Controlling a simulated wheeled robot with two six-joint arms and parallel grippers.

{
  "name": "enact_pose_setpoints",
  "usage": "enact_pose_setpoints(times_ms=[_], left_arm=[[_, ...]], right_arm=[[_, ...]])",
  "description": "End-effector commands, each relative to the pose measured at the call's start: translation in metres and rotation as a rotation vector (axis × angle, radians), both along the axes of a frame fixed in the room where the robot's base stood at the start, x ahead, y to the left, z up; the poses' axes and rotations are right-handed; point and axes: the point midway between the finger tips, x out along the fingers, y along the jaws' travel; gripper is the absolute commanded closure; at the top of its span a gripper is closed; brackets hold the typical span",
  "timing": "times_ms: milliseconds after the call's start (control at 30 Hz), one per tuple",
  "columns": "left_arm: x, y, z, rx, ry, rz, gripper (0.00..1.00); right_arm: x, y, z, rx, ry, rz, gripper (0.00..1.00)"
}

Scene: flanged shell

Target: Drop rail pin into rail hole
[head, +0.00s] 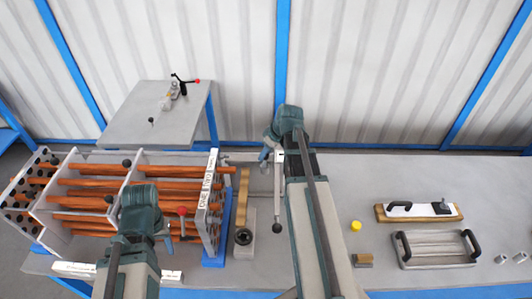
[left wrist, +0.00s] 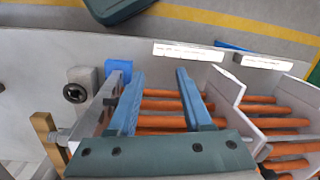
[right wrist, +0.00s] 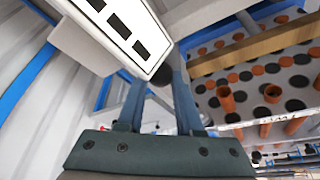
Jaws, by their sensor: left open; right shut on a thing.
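My left gripper (left wrist: 158,78) is open and empty above the orange tubes (left wrist: 160,105). My right gripper (right wrist: 157,76) is shut at the far side of the bench, right of the bundle's perforated end plate (head: 213,200). A dark round knob (right wrist: 159,74), perhaps the rail pin's head, shows between its fingertips. A pale slim bar (head: 278,190) with a dark ball end shows beside it in the head view; I cannot tell whether it is held. I cannot make out the rail hole.
A brass-coloured bar (head: 243,190) stands near a grey block (head: 246,247). A handled tray (head: 437,249) and a yellow object (head: 355,225) are on the right. The back right of the bench is clear.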

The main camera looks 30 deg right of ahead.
Motion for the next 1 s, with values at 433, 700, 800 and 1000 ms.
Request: enact_pose_setpoints(times_ms=[433,700,800,1000], left_arm=[[0.0,0.0,-0.0053,0.0,0.0,-0.001,0.5],[0.0,0.0,-0.0054,0.0,0.0,-0.001,0.5],[0.0,0.0,-0.0054,0.0,0.0,-0.001,0.5],[0.0,0.0,-0.0041,0.0,0.0,-0.001,0.5]], right_arm=[[0.0001,0.0,-0.0054,0.0,0.0,0.0,1.0],[0.0,0.0,-0.0054,0.0,0.0,0.0,0.3],[0.0,0.0,-0.0054,0.0,0.0,0.0,0.3],[-0.0003,-0.0001,-0.0041,0.0,0.0,0.0,0.3]])
